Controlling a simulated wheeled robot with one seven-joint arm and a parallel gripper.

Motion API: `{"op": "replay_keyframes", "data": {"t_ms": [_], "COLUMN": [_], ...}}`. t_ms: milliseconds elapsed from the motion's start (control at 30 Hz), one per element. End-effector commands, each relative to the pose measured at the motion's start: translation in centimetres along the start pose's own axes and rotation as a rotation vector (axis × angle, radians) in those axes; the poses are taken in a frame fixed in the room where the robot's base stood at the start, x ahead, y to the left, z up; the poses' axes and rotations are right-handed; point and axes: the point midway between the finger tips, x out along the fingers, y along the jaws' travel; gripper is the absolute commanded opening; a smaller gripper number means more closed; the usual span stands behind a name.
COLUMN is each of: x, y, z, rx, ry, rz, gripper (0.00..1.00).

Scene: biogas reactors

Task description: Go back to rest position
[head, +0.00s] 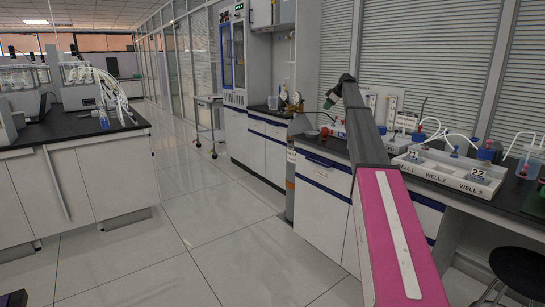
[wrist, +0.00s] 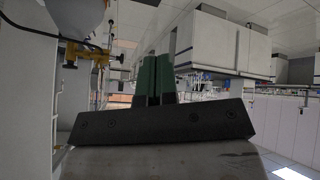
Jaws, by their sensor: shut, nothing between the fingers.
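My gripper shows in the wrist view (wrist: 153,78) as two dark green fingers close together, with nothing between them. A yellow brass fitting also shows in the wrist view (wrist: 85,52), left of the fingers. I cannot tell the gap between them.
A black-topped bench (head: 320,152) runs along the right, bearing a white well tray (head: 475,189), bottles and tubing. A stool (head: 518,268) is at bottom right. Open tiled floor (head: 190,220) lies between this and the left bench (head: 85,133).

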Motion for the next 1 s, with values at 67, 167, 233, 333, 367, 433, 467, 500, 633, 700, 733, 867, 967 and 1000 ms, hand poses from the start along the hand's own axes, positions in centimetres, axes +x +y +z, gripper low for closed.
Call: {"op": "replay_keyframes", "data": {"t_ms": [67,167,233,333,367,433,467,500,633,700,733,867,967,1000], "x": [0.8,1.5,2.1,3.2,3.5,4.5,4.9,5.5,7.8,9.2,9.8,13.1,15.3,16.1], "y": [-1.1,-2.0,-2.9,-4.2,-4.6,-6.1,-6.7,-7.4,-11.0,-13.5,-14.6,-21.4,-26.9,-29.1], "z": [0.7,1.3,1.8,2.7,3.0,3.9,4.2,4.7,6.8,8.2,8.9,12.6,15.6,16.7], "rx": [0.016,0.036,0.050,0.077,0.085,0.109,0.120,0.135,0.197,0.238,0.258,0.366,0.455,0.490], "ry": [-0.008,-0.017,-0.023,-0.034,-0.038,-0.050,-0.055,-0.062,-0.092,-0.112,-0.122,-0.180,-0.229,-0.250], "rz": [-0.004,-0.006,-0.008,-0.012,-0.013,-0.016,-0.017,-0.019,-0.027,-0.030,-0.031,-0.035,-0.034,-0.031], "gripper": [0.00,0.00,0.00,0.00,0.00,0.00,0.00,0.00,0.00,0.00,0.00,0.00,0.00,0.00]}}
